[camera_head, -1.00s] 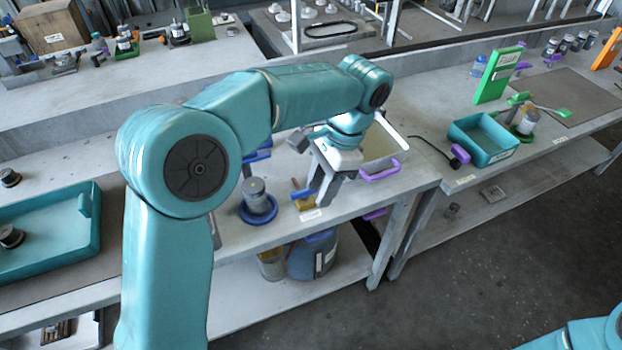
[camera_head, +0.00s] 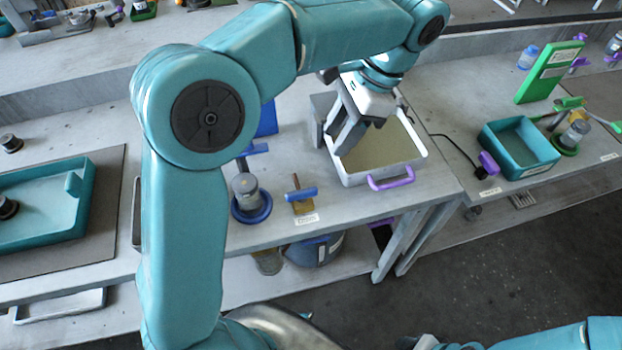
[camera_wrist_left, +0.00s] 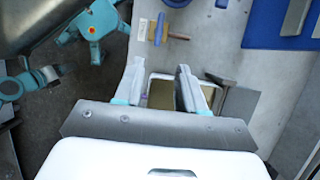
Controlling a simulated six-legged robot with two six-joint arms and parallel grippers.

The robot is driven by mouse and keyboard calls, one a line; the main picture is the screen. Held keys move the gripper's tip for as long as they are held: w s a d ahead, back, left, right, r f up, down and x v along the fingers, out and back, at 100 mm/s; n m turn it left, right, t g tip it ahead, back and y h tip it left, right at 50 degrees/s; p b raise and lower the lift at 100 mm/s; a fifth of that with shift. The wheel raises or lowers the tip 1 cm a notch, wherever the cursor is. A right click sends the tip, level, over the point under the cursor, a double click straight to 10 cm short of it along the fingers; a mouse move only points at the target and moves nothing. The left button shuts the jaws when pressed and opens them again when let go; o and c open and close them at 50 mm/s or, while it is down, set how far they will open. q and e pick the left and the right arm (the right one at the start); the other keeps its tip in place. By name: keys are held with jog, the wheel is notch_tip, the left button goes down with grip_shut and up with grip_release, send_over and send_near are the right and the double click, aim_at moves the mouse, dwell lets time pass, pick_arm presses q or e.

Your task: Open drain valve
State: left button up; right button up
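A small brass valve with a blue cross handle (camera_head: 301,194) stands near the bench's front edge, behind a small white label. Its handle lies roughly crosswise to the brass body. It also shows in the left wrist view as a blue handle (camera_wrist_left: 176,4) with brass beside it. My left gripper (camera_head: 336,142) is open and empty, over the left part of a white tray and to the right of the valve, apart from it. The left wrist view shows its two fingers (camera_wrist_left: 157,88) spread, with the tray beyond them. My right arm enters at the lower right; its gripper is not clear.
The white tray (camera_head: 353,178) has a purple handle (camera_head: 391,180) at its front. A grey cylinder in a blue dish (camera_head: 250,208) stands left of the valve. A teal bin (camera_head: 520,148) is on the right bench. The bench in front of the tray is clear.

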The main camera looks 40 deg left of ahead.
aim_at(302, 191)
pick_arm(q)
jog(key=x, duration=0.4)
jog(key=b+x, duration=0.1)
jog(key=x, duration=0.9)
jog(key=shift+s+a+b, duration=0.2)
jog(key=shift+s+b, duration=0.2)
jog(key=shift+s, duration=0.05)
jog(key=shift+f, duration=0.45)
jog(key=shift+s+a, duration=0.1)
jog(key=shift+c, duration=0.3)
grip_shut()
